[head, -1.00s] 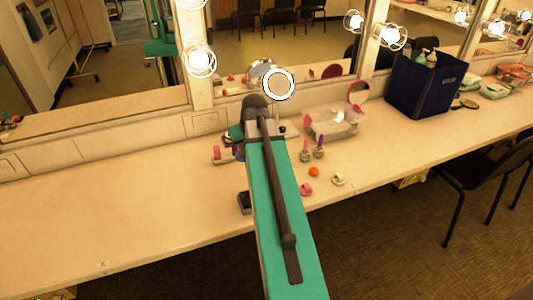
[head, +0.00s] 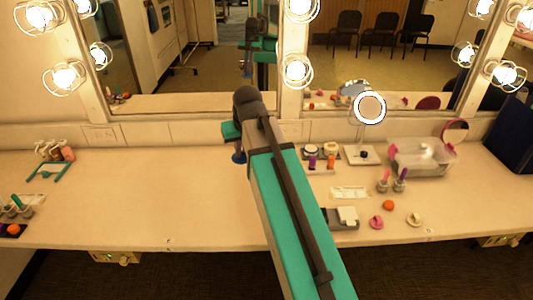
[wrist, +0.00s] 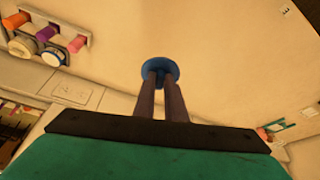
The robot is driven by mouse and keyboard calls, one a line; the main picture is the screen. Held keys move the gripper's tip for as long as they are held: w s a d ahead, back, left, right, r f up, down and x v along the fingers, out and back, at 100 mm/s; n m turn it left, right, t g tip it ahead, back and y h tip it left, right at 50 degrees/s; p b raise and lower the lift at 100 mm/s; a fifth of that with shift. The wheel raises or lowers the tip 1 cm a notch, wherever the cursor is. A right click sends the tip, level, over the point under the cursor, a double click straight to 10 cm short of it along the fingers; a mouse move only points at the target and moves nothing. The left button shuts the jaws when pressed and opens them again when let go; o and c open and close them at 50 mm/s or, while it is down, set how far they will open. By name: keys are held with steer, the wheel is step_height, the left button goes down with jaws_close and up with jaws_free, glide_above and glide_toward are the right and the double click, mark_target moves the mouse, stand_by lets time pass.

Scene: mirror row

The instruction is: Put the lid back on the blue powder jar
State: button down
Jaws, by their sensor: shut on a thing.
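My gripper (wrist: 160,76) is shut on a small round blue lid (wrist: 159,66). The lid also shows in the head view (head: 239,158), below the end of my arm and above bare counter. Two round jars stand at the back of the counter, right of my arm in the head view. The left jar (head: 311,150) looks white on top with a dark blue rim; the other jar (head: 330,149) is paler. Which is the blue powder jar is hard to tell at this size. The lid is well apart from both.
Purple and orange rolls (head: 331,162) stand in front of the jars. A round lit mirror (head: 370,107), a clear bin (head: 422,158) and brush cups (head: 399,180) are further right. A green frame (head: 47,171) lies far left. The counter's left middle is clear.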

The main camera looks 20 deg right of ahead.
steer(key=a+r, duration=0.2)
steer(key=a, duration=0.5)
steer(key=shift+r+n, duration=0.15)
steer(key=shift+n, duration=0.15)
steer(key=shift+w+a, duration=0.1)
steer(key=shift+a, duration=0.15)
